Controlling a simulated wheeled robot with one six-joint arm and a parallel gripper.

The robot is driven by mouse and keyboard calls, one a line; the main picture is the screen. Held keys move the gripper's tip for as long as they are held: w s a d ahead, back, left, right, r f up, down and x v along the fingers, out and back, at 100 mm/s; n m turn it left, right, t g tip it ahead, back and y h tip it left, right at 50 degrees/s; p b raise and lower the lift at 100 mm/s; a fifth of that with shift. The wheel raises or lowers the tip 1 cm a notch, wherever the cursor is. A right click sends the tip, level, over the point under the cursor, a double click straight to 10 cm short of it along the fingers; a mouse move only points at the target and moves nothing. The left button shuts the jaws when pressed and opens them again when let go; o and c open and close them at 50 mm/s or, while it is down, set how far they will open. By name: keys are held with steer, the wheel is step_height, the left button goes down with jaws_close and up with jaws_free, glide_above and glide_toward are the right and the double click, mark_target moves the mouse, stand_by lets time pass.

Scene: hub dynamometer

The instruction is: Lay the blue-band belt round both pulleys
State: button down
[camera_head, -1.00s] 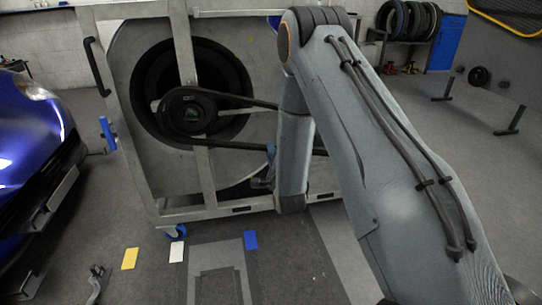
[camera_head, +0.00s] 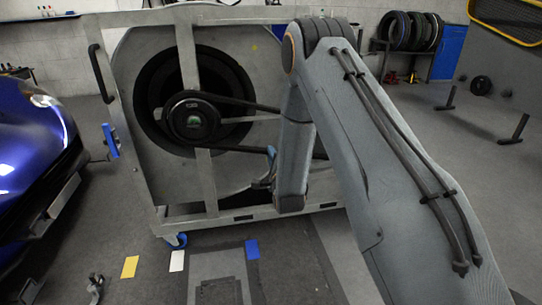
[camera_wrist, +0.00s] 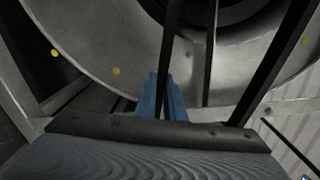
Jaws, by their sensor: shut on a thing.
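The black belt (camera_head: 235,149) runs as a long loop from the left pulley (camera_head: 193,119) on the machine's front toward my arm. Its left end lies at or round that pulley's rim; whether it is seated cannot be told. The loop's right end and the second pulley are hidden behind my arm in the head view. No blue band is clear. My gripper (camera_head: 268,170) shows partly beside my forearm. In the wrist view, my gripper's blue fingers (camera_wrist: 161,80) are shut on one belt strand (camera_wrist: 171,35); another strand (camera_wrist: 269,70) slants to the right.
The grey machine frame (camera_head: 205,166) stands on blue-wheeled castors, with upright and cross bars near the pulley. A blue car (camera_head: 35,150) stands close at left. Yellow, white and blue floor marks lie in front. A tyre rack (camera_head: 410,31) stands at back right, with open floor before it.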

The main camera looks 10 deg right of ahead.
steer(key=shift+f, duration=0.2)
stand_by(0.4)
steer(key=c, duration=1.4)
jaws_free()
steer(key=shift+s, duration=0.15)
steer(key=shift+s+p, duration=2.45)
steer(key=shift+s, duration=2.45)
